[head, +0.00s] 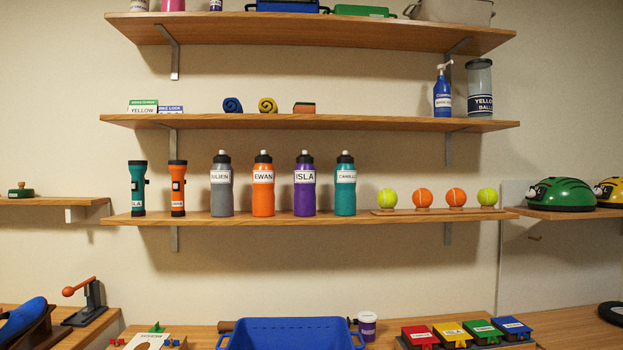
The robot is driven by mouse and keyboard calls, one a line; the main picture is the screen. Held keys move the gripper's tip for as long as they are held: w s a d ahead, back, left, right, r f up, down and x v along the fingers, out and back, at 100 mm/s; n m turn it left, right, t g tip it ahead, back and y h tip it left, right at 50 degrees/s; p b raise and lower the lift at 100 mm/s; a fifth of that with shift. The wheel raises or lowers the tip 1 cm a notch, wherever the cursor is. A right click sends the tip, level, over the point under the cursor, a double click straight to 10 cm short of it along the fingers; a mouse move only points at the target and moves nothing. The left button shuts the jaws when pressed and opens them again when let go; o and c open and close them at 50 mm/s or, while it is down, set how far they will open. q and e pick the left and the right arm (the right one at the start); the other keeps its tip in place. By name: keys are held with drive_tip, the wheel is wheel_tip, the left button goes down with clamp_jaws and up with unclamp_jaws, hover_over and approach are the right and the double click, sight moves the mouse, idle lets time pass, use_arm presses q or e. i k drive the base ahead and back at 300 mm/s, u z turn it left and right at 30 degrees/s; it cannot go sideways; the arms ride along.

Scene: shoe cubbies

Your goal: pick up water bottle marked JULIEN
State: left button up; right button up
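The grey water bottle marked JULIEN (222,190) stands upright on the lowest wall shelf in the head view. Its label is partly turned, so the first letter is hard to read. It has a black cap with a white spout. The orange bottle marked EWAN (263,192) stands to its right with a small gap. The purple bottle marked ISLA (304,192) and a teal bottle (345,195), whose label seems to read CAMILLE, stand further right. Neither of my grippers shows in this view.
An orange flashlight (177,190) and a teal flashlight (137,190) stand left of the bottles. Several balls sit right of them, the leftmost a yellow-green ball (387,198). The middle shelf (350,124) runs above. A blue bin (290,335) is below.

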sight(221, 173)
drive_tip(key=z, duration=0.5)
drive_tip(key=i, duration=1.15)
drive_tip(key=u, duration=0.5)
